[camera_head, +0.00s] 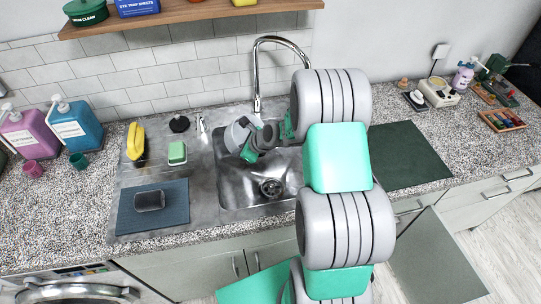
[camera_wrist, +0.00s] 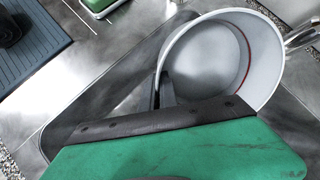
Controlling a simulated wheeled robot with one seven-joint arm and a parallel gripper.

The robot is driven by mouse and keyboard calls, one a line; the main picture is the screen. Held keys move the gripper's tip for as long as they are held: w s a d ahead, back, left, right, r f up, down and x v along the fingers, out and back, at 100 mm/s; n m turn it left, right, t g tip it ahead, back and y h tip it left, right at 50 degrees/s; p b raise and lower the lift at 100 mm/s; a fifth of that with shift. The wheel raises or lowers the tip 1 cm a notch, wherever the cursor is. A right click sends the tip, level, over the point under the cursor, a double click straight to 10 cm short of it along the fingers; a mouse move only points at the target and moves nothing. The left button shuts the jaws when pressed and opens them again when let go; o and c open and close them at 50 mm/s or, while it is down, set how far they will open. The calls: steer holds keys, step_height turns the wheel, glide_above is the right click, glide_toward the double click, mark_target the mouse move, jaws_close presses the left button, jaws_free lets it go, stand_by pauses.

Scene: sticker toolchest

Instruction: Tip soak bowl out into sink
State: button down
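The soak bowl (camera_wrist: 215,65) is white inside with a thin red line near its rim. In the wrist view its inside faces the camera, and I see no distinct contents. In the head view the bowl (camera_head: 236,134) is tipped on its side above the left back part of the sink basin (camera_head: 236,190). My gripper (camera_wrist: 163,92) has its dark fingers at the bowl's rim, one inside and one outside, and looks shut on it. In the head view my gripper (camera_head: 249,143) partly hides the bowl. The round drain (camera_head: 271,187) shows in the basin floor.
The tall faucet (camera_head: 257,75) rises behind the basin, close to my arm. A green sponge (camera_head: 177,153), a yellow item (camera_head: 136,141) and a blue mat (camera_head: 140,218) with a dark block (camera_head: 150,200) lie on the drainboard. A dark green mat (camera_head: 405,158) lies right of the sink.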

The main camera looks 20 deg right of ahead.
steer(key=shift+s+d+r+t+y, duration=0.15)
steer(key=shift+r+t+y, duration=0.2)
steer(key=shift+t, duration=0.15)
steer(key=shift+s+d+r+t+y, duration=0.15)
steer(key=shift+r+t+y, duration=0.2)
steer(key=shift+t, duration=0.15)
steer(key=shift+r, duration=0.15)
steer(key=shift+s, duration=0.1)
steer(key=shift+s+d+r+t+y, duration=0.15)
steer(key=shift+s+d+t+y, duration=0.15)
steer(key=shift+t, duration=0.2)
steer(key=shift+s+d+r+t+y, duration=0.25)
steer(key=shift+s+r+t+y, duration=0.2)
steer(key=shift+t+y, duration=0.35)
stand_by(1.2)
steer(key=shift+s+d+r+t+b, duration=0.25)
steer(key=shift+s+t+b, duration=0.1)
steer(key=shift+t, duration=0.15)
steer(key=shift+s+d+t+y+b, duration=0.3)
steer(key=shift+s+t+y+b, duration=0.1)
steer(key=shift+b, duration=0.7)
steer(key=shift+s+r+b, duration=0.1)
steer(key=shift+r+b, duration=0.05)
steer(key=shift+b, duration=0.6)
steer(key=shift+t, duration=0.3)
